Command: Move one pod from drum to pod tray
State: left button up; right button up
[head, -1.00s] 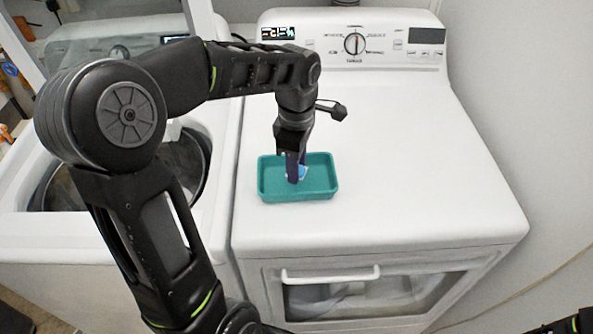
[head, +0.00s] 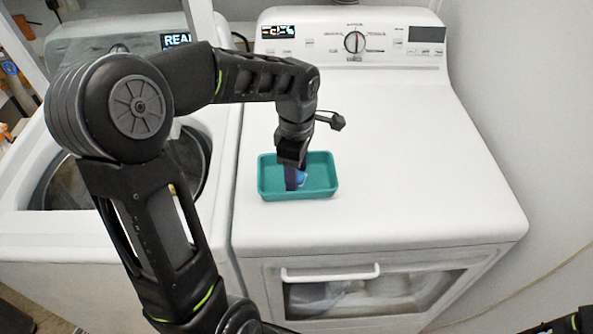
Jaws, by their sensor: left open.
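The teal pod tray (head: 325,172) sits on top of the white dryer, near its left edge. A small blue and white pod (head: 301,176) shows in the tray beside my left gripper's fingers. My left gripper (head: 293,182) points down into the tray and is open; its fingers partly hide the pod. I cannot tell whether a finger touches the pod. The washer drum (head: 180,165) is open at the left, and my left arm hides much of it. Only a bit of my right arm shows at the bottom right corner; its gripper is out of view.
The white dryer top (head: 420,180) is clear to the right of the tray. Its control panel (head: 354,40) rises at the back. The dryer door with a handle (head: 330,275) is in front. A wall stands at the right.

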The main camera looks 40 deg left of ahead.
pick_arm(q)
notch_tip(320, 180, up, 12)
jog(key=shift+r+b, duration=0.15)
jog(key=shift+b, duration=0.2)
dwell(0.8)
